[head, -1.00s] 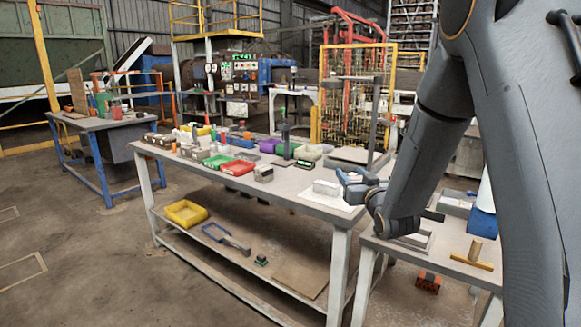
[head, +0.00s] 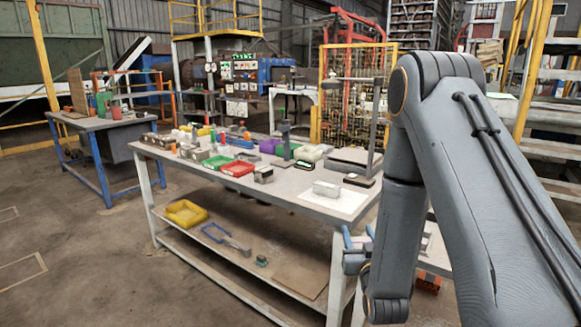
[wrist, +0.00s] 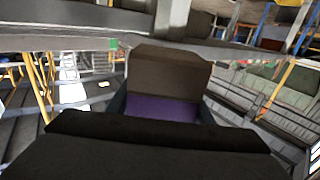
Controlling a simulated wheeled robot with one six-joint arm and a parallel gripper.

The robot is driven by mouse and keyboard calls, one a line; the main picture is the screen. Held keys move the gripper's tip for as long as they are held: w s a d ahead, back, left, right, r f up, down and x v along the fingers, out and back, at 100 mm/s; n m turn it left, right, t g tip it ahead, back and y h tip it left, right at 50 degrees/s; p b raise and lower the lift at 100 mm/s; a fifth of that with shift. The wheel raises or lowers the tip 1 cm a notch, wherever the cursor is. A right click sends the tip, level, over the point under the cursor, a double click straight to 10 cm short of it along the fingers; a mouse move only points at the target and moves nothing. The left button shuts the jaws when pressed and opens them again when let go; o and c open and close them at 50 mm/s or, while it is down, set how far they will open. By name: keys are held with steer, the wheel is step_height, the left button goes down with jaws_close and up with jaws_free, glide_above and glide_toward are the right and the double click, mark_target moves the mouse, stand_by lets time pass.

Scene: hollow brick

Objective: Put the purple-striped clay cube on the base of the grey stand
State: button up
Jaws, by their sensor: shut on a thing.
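My gripper (head: 357,243) is low by the right end of the long workbench (head: 312,203), below the level of its top in the head view. In the wrist view my gripper (wrist: 163,108) is shut on the clay cube (wrist: 168,75), which shows a brown-grey face and a purple band. The head view does not show the cube clearly. A dark grey stand (head: 286,140) with an upright post stands on the middle of the bench. A taller grey post stand (head: 373,125) rises at the bench's right rear. I cannot tell which is the task's stand.
A white sheet with a light hollow block (head: 326,188) lies near the bench's right end. Red tray (head: 237,169), green tray (head: 217,161) and several small parts crowd the left. A yellow bin (head: 186,212) is on the lower shelf. My arm hides much of the right.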

steer(key=s+f, duration=0.7)
steer(key=f, duration=0.6)
steer(key=shift+f, duration=0.35)
steer(key=shift+s+d, duration=0.1)
